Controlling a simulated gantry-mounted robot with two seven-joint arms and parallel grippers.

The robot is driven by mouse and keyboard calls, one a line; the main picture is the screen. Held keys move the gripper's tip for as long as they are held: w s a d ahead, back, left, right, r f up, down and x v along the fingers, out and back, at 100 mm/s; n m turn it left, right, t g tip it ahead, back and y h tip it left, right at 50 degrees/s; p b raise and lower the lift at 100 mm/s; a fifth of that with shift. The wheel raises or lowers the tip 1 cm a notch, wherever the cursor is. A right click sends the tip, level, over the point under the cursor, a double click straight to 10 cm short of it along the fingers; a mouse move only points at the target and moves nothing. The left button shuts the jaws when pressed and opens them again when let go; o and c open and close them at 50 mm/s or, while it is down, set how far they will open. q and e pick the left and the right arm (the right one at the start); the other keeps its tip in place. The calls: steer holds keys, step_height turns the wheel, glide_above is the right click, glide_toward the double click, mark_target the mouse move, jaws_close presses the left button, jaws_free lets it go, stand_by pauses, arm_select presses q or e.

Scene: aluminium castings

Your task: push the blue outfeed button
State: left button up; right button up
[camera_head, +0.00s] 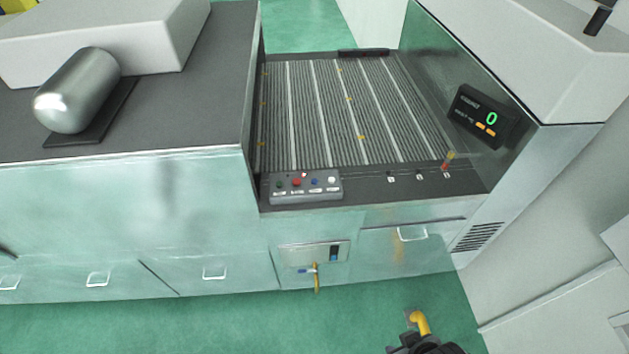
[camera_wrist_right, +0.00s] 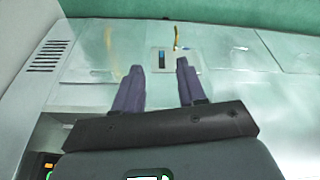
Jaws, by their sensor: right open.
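The blue outfeed button (camera_head: 315,182) is on a small grey control box (camera_head: 305,190) at the front edge of the machine, between a red button and a white button. My right gripper (camera_wrist_right: 160,70) shows in the right wrist view with two purple fingers apart and nothing between them. The machine's front panel with the yellow lever lies beyond the fingertips. The button is not visible in the right wrist view. A small dark tip (camera_head: 8,252) at the left edge of the head view may be my left gripper; its jaws cannot be made out.
The ribbed bed (camera_head: 330,115) lies behind the control box. A shiny metal cylinder (camera_head: 80,90) lies on the grey counter at left. A yellow lever (camera_head: 316,278) sticks out below. The green floor in front is mostly clear.

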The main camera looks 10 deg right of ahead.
jaws_close()
stand_by(1.5)
